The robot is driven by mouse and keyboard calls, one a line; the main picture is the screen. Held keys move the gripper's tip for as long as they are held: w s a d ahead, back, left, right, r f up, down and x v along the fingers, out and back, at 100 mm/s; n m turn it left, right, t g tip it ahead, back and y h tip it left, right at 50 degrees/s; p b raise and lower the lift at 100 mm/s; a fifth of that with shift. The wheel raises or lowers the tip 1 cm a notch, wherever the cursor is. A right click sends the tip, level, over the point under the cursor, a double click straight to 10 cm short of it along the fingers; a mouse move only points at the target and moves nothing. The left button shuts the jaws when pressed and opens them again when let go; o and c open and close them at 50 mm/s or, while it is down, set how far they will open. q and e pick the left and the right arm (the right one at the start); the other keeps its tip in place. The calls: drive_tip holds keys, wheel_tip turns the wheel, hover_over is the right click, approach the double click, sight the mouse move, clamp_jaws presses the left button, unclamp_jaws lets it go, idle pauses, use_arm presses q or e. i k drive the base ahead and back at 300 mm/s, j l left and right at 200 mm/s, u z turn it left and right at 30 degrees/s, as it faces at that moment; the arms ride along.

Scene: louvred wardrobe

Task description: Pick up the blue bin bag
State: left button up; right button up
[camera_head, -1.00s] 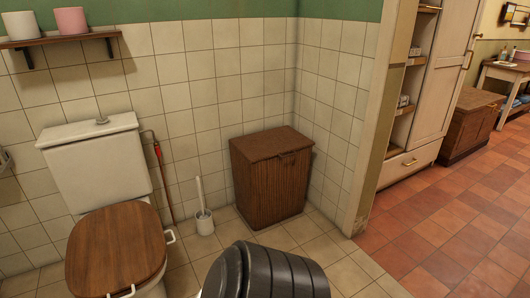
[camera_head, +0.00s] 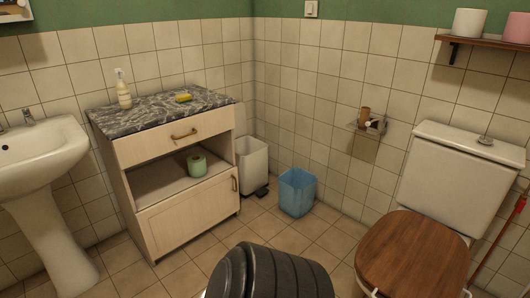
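A blue, open-topped, bin-shaped item (camera_head: 297,194), which looks like the blue bin bag, stands upright on the tiled floor near the back corner. It is between the white pedal bin and the toilet. I cannot tell whether it is a bare bag or a bag in a bin. Neither of my grippers is in view.
A white pedal bin (camera_head: 252,165) with its lid up stands left of the blue item. A cabinet (camera_head: 190,217) with a marble top and a sink (camera_head: 40,160) are on the left. A toilet (camera_head: 415,255) is on the right.

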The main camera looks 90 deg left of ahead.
sight(297, 187)
drive_tip(key=u, duration=2.35)
